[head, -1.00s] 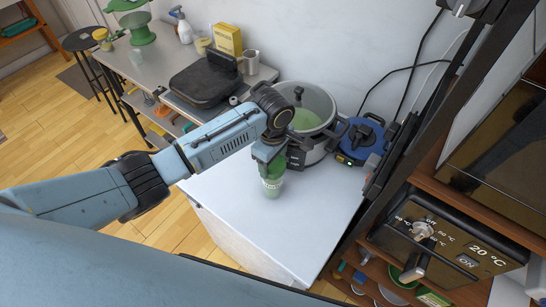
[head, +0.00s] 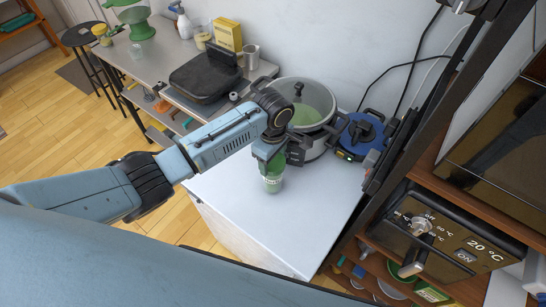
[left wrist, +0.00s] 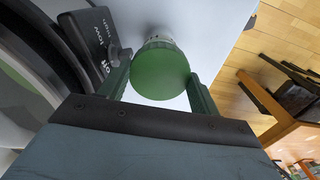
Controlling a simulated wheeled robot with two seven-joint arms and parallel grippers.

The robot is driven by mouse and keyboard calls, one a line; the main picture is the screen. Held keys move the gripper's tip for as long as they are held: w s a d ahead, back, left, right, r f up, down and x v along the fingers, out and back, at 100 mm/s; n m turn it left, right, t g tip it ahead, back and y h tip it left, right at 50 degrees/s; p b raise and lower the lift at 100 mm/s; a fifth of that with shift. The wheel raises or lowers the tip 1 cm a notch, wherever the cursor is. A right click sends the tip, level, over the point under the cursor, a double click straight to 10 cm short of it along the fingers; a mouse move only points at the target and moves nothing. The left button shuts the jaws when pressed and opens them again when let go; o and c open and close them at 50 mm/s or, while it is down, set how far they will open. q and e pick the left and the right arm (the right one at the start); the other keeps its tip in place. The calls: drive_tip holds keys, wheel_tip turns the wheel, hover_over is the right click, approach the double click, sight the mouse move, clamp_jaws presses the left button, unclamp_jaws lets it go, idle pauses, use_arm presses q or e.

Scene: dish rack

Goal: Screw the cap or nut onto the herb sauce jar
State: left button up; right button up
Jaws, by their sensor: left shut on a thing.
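The herb sauce jar (head: 272,183) stands upright on the white counter (head: 260,230), with a pale label and green contents. In the left wrist view its pale side (left wrist: 160,42) shows just beyond the round green cap (left wrist: 160,75). The cap sits at the jar's top; whether it is fully seated cannot be told. My left gripper (head: 270,162) points down over the jar. In the left wrist view its two green fingers (left wrist: 158,70) lie on either side of the cap and are shut on it. My right gripper is not in view.
A large pressure cooker (head: 305,115) stands close behind the jar, with a blue appliance (head: 362,135) to its right. A black grill (head: 205,78) is on the metal table at the left. The counter's front is clear. A dark shelf post rises at the right.

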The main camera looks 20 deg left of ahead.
use_arm(q)
drive_tip(key=shift+f+b, duration=0.3)
drive_tip(key=shift+f, duration=0.75)
idle(0.4)
drive_tip(key=shift+m+p, duration=0.45)
drive_tip(key=shift+m, duration=0.35)
drive_tip(key=m, duration=0.3)
drive_tip(key=shift+m, duration=2.3)
